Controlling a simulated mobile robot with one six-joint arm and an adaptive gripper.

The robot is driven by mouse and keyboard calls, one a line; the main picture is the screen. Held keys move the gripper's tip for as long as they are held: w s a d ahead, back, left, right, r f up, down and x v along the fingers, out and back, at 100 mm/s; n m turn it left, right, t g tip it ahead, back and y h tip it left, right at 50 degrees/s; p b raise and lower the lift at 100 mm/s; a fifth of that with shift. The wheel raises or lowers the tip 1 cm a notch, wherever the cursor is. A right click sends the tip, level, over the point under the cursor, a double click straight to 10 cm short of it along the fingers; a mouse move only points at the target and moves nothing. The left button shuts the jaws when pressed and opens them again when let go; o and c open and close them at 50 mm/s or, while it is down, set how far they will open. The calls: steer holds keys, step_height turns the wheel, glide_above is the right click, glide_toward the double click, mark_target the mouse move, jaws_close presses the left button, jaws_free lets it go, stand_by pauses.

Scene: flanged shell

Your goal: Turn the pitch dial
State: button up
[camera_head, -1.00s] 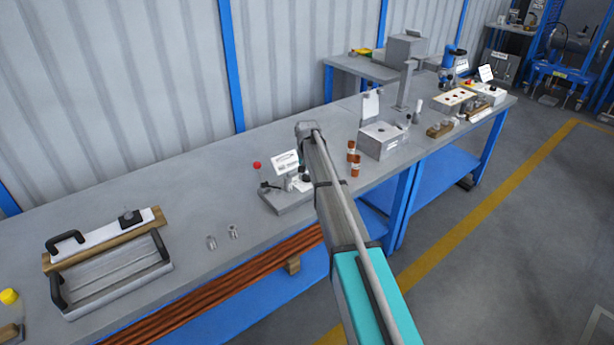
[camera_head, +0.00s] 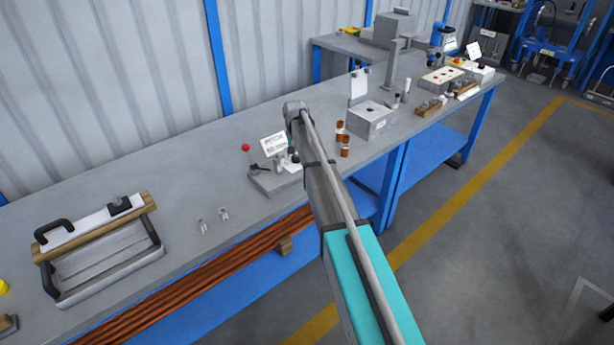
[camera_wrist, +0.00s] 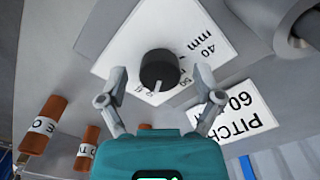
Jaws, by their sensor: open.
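The pitch dial (camera_wrist: 159,68) is a round black knob with a pale pointer mark. It sits on a white scale plate (camera_wrist: 128,38) marked 40, 50, 60 and mm. My gripper (camera_wrist: 159,78) is open in the wrist view, one finger on each side of the dial. Whether either finger touches it I cannot tell. A white card (camera_wrist: 238,112) beside the plate reads PITCH 60, upside down in this view. In the head view my arm covers the gripper, and a similar white card (camera_head: 273,144) stands on a small grey fixture (camera_head: 268,183).
Orange-brown labelled cylinders (camera_wrist: 43,125) stand left of the dial in the wrist view. In the head view, brown cylinders (camera_head: 345,146) and a grey box (camera_head: 371,122) stand right of my arm. A red ball knob (camera_head: 245,147) rises by the fixture.

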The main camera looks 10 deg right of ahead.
mark_target(296, 157)
steer(key=shift+n, duration=0.4)
steer(key=n, duration=1)
steer(key=shift+n, duration=0.4)
step_height(296, 157, up, 14)
steer(key=p, duration=1.4)
steer(key=s+f+m+b, duration=0.3)
steer(key=s+m, duration=0.3)
steer(key=s, duration=2.3)
steer(key=shift+s+a+f, duration=0.2)
steer(key=shift+a, duration=0.25)
steer(key=s+m, duration=0.2)
steer(key=s, duration=0.6)
steer(key=shift+s, duration=0.2)
steer(key=shift+a, duration=0.1)
